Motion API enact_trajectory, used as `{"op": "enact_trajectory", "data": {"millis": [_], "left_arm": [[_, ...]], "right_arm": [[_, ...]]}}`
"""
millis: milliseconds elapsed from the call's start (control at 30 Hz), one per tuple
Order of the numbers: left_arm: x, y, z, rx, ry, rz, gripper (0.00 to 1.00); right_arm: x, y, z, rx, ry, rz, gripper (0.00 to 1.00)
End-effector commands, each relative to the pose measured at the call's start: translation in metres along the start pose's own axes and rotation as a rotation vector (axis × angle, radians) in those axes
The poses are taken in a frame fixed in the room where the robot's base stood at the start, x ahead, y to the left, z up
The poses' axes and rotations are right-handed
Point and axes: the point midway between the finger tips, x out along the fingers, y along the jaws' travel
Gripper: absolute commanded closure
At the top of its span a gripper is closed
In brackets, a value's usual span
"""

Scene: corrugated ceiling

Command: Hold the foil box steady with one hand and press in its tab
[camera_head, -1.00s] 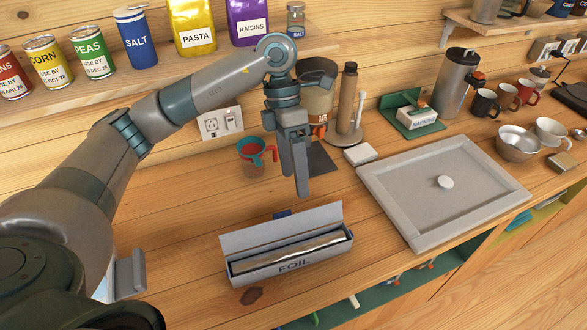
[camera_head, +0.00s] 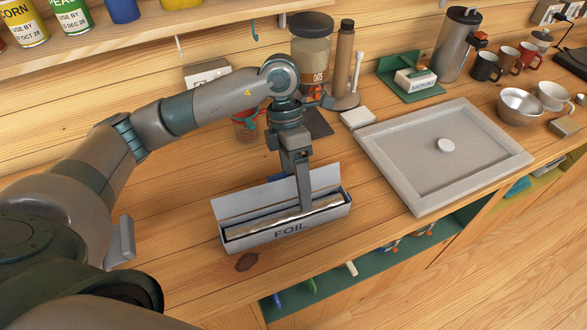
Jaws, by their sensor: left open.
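The foil box (camera_head: 262,240) lies on the wooden counter with its lid standing open at the back and the silvery roll (camera_head: 285,221) showing inside. Its front is marked FOIL. My left gripper (camera_head: 305,203) points straight down over the box, right of its middle. It is open, with the fingers seen nearly edge-on, overlapping the lid and the box opening. I cannot tell whether they touch the box. A small blue piece (camera_head: 271,167) shows behind the lid, partly hidden. I cannot make out the tab at the box end. My right gripper is not in view.
A grey tray (camera_head: 408,196) with a white round knob lies right of the box. A red and teal cup (camera_head: 246,128), a jar (camera_head: 309,50) and a brown bottle (camera_head: 345,60) stand behind. The counter's front edge is close to the box.

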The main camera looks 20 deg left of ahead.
Motion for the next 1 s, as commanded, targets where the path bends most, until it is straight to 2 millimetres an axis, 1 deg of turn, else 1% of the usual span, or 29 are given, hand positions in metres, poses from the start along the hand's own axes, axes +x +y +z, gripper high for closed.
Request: {"op": "enact_trajectory", "data": {"millis": [33, 100, 300, 467, 733, 767, 800, 867, 900, 933, 967, 1000], "left_arm": [[0.011, 0.001, 0.0, 0.001, 0.001, -0.002, 0.28], [0.02, 0.001, 0.0, 0.0, 0.001, -0.002, 0.28], [0.038, 0.0, 0.0, 0.0, 0.001, -0.001, 0.28], [0.043, 0.0, 0.0, 0.0, 0.0, 0.0, 0.28], [0.043, 0.0, 0.0, 0.0, 0.0, 0.0, 0.28], [0.043, 0.0, 0.0, 0.0, 0.0, 0.0, 0.33], [0.043, 0.0, 0.0, 0.0, 0.0, 0.0, 0.43], [0.043, 0.0, 0.0, 0.0, 0.0, 0.0, 0.57], [0.043, 0.0, 0.0, 0.0, 0.0, 0.0, 0.66], [0.043, 0.0, 0.0, 0.0, 0.0, 0.0, 0.74], [0.043, 0.0, 0.0, 0.0, 0.0, 0.0, 0.79], [0.043, 0.0, 0.0, 0.0, 0.0, 0.0, 0.79]], "right_arm": [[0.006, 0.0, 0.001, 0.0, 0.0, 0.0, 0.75], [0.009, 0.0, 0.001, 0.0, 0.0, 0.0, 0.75], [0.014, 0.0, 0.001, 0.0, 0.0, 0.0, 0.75], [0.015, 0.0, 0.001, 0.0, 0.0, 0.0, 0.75], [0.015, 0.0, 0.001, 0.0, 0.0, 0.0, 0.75], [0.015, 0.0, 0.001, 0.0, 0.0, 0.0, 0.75], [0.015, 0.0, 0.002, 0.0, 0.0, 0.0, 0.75], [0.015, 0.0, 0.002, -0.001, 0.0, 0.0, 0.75], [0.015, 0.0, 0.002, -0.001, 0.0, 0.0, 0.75], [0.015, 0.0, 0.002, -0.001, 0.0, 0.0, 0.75], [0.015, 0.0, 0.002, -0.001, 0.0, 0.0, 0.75], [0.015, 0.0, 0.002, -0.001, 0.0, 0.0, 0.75]]}}
